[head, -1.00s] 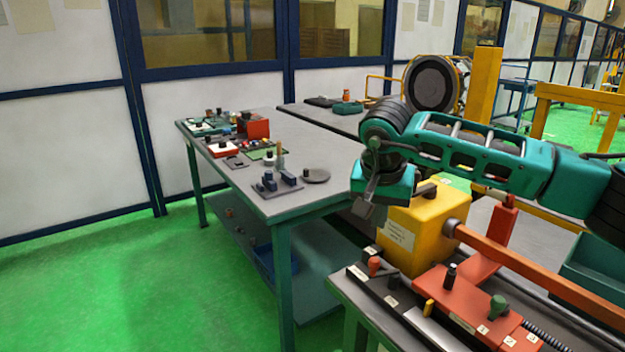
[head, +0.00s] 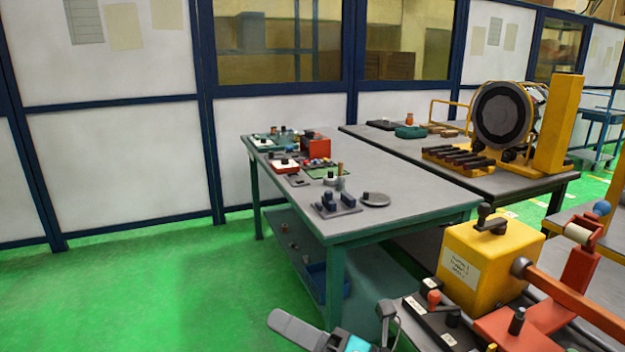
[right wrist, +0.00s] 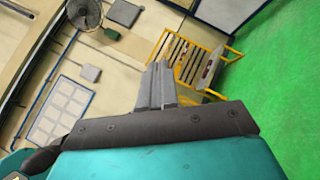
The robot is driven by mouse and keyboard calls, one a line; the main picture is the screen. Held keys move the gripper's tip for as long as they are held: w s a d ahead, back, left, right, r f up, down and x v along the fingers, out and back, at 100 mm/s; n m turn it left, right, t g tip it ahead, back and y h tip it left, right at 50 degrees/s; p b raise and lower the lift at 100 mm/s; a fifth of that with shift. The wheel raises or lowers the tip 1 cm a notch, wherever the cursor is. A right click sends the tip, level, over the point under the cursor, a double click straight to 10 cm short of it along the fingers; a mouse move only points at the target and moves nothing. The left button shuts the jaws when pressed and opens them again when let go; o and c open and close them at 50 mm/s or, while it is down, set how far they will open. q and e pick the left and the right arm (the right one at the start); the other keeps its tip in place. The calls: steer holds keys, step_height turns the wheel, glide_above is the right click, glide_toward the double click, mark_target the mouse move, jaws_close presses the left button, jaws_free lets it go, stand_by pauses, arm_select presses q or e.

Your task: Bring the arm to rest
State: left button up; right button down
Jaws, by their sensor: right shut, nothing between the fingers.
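My right gripper (head: 288,324) is at the bottom edge of the head view, low in front of the green-legged table. Its grey fingers point up and left, and little of the arm behind it shows. In the right wrist view the two fingers (right wrist: 160,72) are together with nothing between them. They face open room and touch nothing. My left gripper is in neither view.
A grey table (head: 415,200) with small parts stands ahead. A bench with a yellow box (head: 487,265), red fixture and levers is close at the right. A large round stator (head: 503,115) stands behind. Green floor (head: 130,290) is free at the left.

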steer(key=d+f+m+t+h, duration=0.8)
steer(key=d+f+m+h, duration=0.5)
steer(key=m, duration=1.1)
steer(key=s+d+f+m+g+h, duration=0.2)
steer(key=s+d+f+m, duration=0.2)
steer(key=s+f+m, duration=0.1)
steer(key=s+d+f+m+g+h, duration=0.2)
steer(key=s+f+m, duration=0.4)
steer(key=f, duration=0.3)
steer(key=shift+s+d+g+h, duration=0.3)
steer(key=shift+s+d+g, duration=0.3)
steer(key=shift+d, duration=0.35)
steer(key=shift+f, duration=0.1)
